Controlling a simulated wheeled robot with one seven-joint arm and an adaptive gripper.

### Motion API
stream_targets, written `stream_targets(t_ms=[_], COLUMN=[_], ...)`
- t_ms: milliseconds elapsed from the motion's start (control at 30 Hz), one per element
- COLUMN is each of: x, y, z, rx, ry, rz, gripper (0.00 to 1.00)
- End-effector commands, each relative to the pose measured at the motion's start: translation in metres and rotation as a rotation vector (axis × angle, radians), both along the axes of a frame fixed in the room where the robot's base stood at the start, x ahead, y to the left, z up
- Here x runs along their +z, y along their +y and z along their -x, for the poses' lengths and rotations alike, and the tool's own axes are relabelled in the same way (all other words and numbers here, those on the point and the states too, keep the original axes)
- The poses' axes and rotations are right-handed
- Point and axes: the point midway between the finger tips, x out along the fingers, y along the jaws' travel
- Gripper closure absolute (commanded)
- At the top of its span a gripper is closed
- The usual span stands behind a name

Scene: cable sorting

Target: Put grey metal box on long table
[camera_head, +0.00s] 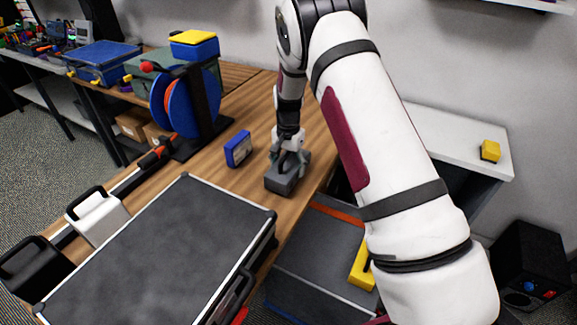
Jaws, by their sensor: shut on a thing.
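The grey metal box (284,182) is small and dark grey. It is at the right part of the long wooden table (247,106), at or just above its surface; I cannot tell if it touches. My gripper (290,165) points down from above and is shut on the box's upper part. The fingers hide some of the box's top.
A blue box (238,149) stands left of the grey box. A large black-topped case (165,250) fills the front of the table. A blue cable reel (178,103) stands behind left. A white side table (455,140) holds a yellow block (490,151) at right.

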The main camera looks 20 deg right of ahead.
Motion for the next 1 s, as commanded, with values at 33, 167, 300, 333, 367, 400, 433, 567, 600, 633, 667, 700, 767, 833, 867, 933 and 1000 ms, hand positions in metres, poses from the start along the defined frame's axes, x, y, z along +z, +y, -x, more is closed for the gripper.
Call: stream_targets(t_ms=[33,167,300,333,367,400,433,567,600,633,667,700,767,833,867,933,1000], x=[-0.002,-0.003,-0.003,-0.004,-0.005,-0.006,-0.007,-0.007,-0.007,-0.007,-0.007,-0.007,-0.007,-0.006,-0.006,-0.002,0.005], y=[0.000,0.000,0.000,0.000,0.000,0.000,0.000,0.000,0.000,0.000,0.000,0.000,0.000,0.000,0.000,0.000,0.000], z=[0.000,-0.001,-0.001,-0.001,-0.001,-0.001,0.000,0.000,0.000,0.000,0.000,0.000,0.000,0.000,0.000,0.000,-0.001], rx=[0.000,0.000,0.000,0.000,0.000,0.000,0.000,0.000,0.000,0.000,0.000,0.000,0.000,0.000,0.000,0.000,0.000], ry=[-0.001,-0.004,-0.004,-0.002,-0.002,-0.002,-0.001,-0.001,-0.001,-0.001,-0.001,-0.001,-0.001,-0.001,-0.001,-0.002,-0.004], rz=[0.000,-0.001,-0.001,-0.001,-0.001,-0.001,-0.001,-0.001,-0.001,-0.001,-0.001,-0.001,-0.001,-0.001,-0.001,-0.001,-0.001], gripper=[0.91,0.91,0.91,0.91,0.91,0.91,0.31,0.14,0.14,0.14,0.14,0.14,0.14,0.14,0.14,0.14,0.14])
